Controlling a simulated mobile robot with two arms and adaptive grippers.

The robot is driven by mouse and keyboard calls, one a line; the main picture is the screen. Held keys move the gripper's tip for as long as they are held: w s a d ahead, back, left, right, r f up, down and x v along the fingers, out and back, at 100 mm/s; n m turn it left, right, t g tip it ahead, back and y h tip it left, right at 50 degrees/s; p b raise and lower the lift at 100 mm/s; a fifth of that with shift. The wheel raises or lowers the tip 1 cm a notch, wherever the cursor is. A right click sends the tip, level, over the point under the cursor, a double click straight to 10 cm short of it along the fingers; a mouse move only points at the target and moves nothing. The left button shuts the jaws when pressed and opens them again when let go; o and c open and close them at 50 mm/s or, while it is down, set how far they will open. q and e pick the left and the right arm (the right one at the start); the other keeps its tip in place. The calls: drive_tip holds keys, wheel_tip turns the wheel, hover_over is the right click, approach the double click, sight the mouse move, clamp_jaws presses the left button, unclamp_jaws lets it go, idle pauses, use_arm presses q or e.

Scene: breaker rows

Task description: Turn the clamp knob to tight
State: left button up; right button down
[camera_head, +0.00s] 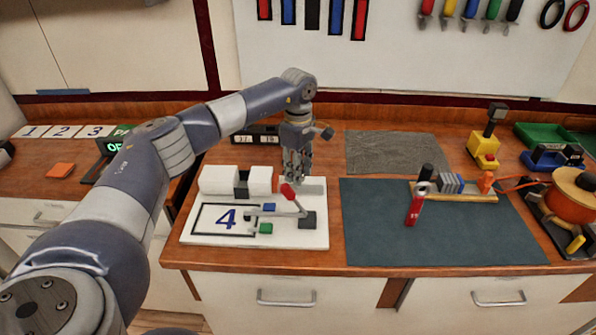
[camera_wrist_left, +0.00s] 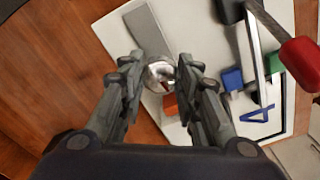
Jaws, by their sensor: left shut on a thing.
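A white fixture board (camera_head: 290,237) marked with a blue 4 lies on the wooden bench. My left gripper (camera_head: 295,172) points down over the board's back right part. In the left wrist view a round, shiny silver knob (camera_wrist_left: 160,76) sits between the fingertips of my left gripper (camera_wrist_left: 160,82), which is shut on it. The knob is hidden behind the fingers in the head view. A red-handled lever (camera_head: 292,196) stands just in front of the gripper; the handle also shows in the left wrist view (camera_wrist_left: 301,62). My right gripper is not in view.
White blocks (camera_head: 218,179) stand left of the gripper on the board. A blue block (camera_head: 269,207) and a green block (camera_head: 266,228) are in front. A dark mat (camera_head: 440,240) with a red-handled tool (camera_head: 414,207) lies to the right.

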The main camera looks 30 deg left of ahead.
use_arm(q)
drive_tip(key=m, duration=0.4)
drive_tip(key=shift+m+b, duration=0.3)
drive_tip(key=m, duration=0.4)
drive_tip(key=shift+r, duration=0.1)
drive_tip(key=shift+m, duration=0.3)
drive_tip(key=o, duration=1.1)
drive_tip(key=shift+c, duration=0.2)
wheel_tip(320, 180, up, 12)
